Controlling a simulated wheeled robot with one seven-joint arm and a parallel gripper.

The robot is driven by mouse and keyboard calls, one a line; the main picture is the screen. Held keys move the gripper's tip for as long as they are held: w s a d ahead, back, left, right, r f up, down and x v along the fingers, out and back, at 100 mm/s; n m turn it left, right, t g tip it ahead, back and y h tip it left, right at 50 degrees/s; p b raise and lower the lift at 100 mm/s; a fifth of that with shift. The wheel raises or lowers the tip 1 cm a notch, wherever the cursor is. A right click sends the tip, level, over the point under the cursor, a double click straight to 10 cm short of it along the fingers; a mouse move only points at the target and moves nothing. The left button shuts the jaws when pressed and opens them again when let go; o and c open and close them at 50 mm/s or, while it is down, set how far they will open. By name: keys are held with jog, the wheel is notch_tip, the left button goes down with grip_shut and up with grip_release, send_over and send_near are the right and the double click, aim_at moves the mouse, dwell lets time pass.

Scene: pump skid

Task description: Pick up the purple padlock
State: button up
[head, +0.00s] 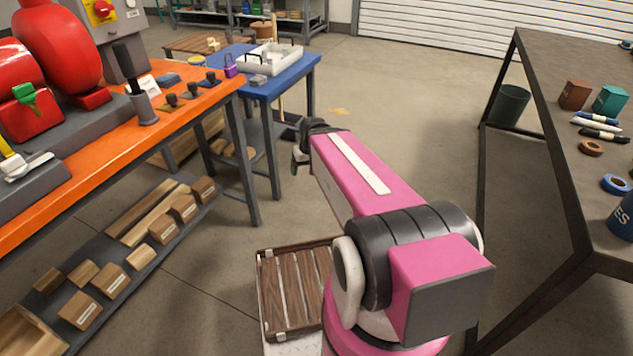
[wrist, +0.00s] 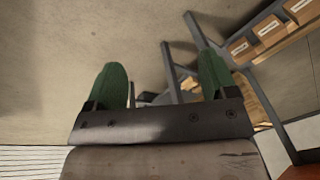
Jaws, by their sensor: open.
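The purple padlock (head: 231,66) stands on the near left part of the blue table, beside a white tray, in the head view. My gripper (head: 298,160) is at the end of my pink arm, lower than the blue tabletop and to the right of the padlock, well apart from it. In the wrist view my gripper (wrist: 165,88) shows two green fingertips spread apart with nothing between them. The padlock does not show in the wrist view.
The blue table (head: 290,78) holds a white tray (head: 270,57). An orange bench (head: 75,185) with red machinery stands at left. A dark table (head: 570,120) stands at right. A wooden slatted platform (head: 290,285) lies low near my base. Floor between the tables is open.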

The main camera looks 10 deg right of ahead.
jog(key=s+d+f+m+g+h, duration=0.1)
jog(key=s+d+f, duration=0.1)
jog(key=s, duration=0.3)
jog(key=shift+d+f+m+h, duration=0.3)
jog(key=shift+d+f, duration=0.05)
jog(key=shift+d, duration=0.1)
jog(key=shift+o, duration=0.5)
jog(key=n+t+y, duration=0.8)
jog(key=n+y, duration=0.2)
jog(key=y, duration=0.1)
send_near(233, 67)
jog(key=a, duration=0.1)
jog(key=x, duration=0.5)
jog(key=shift+w+a+f, duration=0.1)
jog(key=shift+a+f, duration=0.05)
jog(key=shift+f, duration=0.35)
jog(key=x, duration=0.4)
jog(key=shift+w+r, duration=0.1)
jog(key=shift+w, duration=0.35)
jog(key=shift+w+a+f, duration=0.25)
jog(key=shift+a, duration=0.05)
